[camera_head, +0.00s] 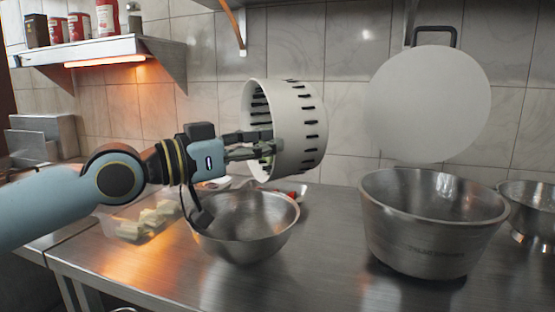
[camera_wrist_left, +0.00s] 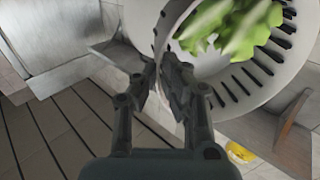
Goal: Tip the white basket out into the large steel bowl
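The white basket (camera_head: 299,125), with rows of dark slots, hangs in the air tipped on its side. Its open mouth faces left in the head view. My left gripper (camera_head: 262,145) is shut on its rim. In the wrist view the fingers (camera_wrist_left: 165,80) straddle the wall of the basket (camera_wrist_left: 240,100), and bright green leafy pieces (camera_wrist_left: 235,28) show inside. The large steel bowl (camera_head: 430,235) stands upright on the counter to the right of the basket and lower; the part of its inside that I see looks empty. My right gripper is not in view.
A smaller steel bowl (camera_head: 243,232) stands below the basket. A clear tray with pale blocks (camera_head: 150,218) lies left of it. A steel colander (camera_head: 530,210) is at the right edge. A round white board (camera_head: 427,105) hangs on the tiled wall. The front counter is clear.

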